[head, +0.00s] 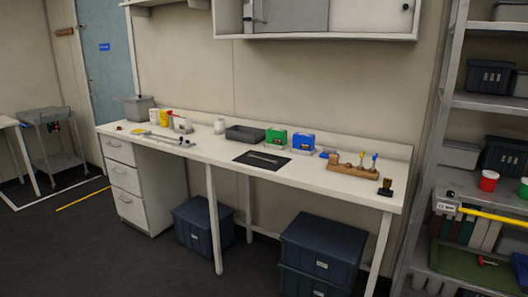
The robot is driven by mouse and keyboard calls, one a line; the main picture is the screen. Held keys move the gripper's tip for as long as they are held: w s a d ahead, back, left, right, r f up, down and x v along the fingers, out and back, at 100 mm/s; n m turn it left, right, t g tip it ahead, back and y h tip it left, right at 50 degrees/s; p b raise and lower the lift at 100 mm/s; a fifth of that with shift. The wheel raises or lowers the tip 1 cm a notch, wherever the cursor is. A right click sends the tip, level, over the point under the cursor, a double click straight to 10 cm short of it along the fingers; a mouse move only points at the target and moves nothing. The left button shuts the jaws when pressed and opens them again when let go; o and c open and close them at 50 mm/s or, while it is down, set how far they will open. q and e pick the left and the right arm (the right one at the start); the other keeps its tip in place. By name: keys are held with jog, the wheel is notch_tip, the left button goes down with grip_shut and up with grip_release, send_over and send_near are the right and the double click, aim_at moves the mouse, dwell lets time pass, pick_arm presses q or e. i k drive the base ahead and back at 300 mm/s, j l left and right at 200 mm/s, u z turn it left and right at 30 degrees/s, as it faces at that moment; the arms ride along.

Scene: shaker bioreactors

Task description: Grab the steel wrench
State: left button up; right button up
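A thin grey metallic tool (263,157), which looks like the steel wrench, lies flat on a black mat (243,159) in the middle of the white workbench. It is small at this distance, so its exact shape is hard to tell. Neither of my grippers shows in the head view.
The workbench (318,176) also holds a dark tray (245,134), green (276,138) and blue (303,142) boxes, and a wooden tool holder (350,171). Dark bins (321,243) stand beneath it. A metal shelf rack (487,103) stands at right. The floor in front is clear.

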aim_at(275, 162)
jog(key=i+j, duration=0.15)
jog(key=i, duration=0.3)
jog(key=i+j+z, duration=0.1)
jog(key=z, duration=0.4)
jog(key=i+j+z, duration=0.2)
jog(key=z, duration=0.25)
jog(key=i+j+z, duration=0.1)
jog(key=j, duration=0.25)
jog(key=i+j+z, duration=0.15)
jog(key=j, duration=0.25)
jog(key=i+j+z, duration=0.1)
jog(key=j, duration=0.3)
jog(key=i+j+z, duration=0.1)
jog(key=i+j, duration=0.15)
jog(key=j, duration=0.2)
jog(key=i+j+z, duration=0.15)
jog(key=j, duration=0.25)
jog(key=i+j, duration=0.1)
jog(key=j, duration=0.4)
jog(key=i+j, duration=0.1)
jog(key=j, duration=0.4)
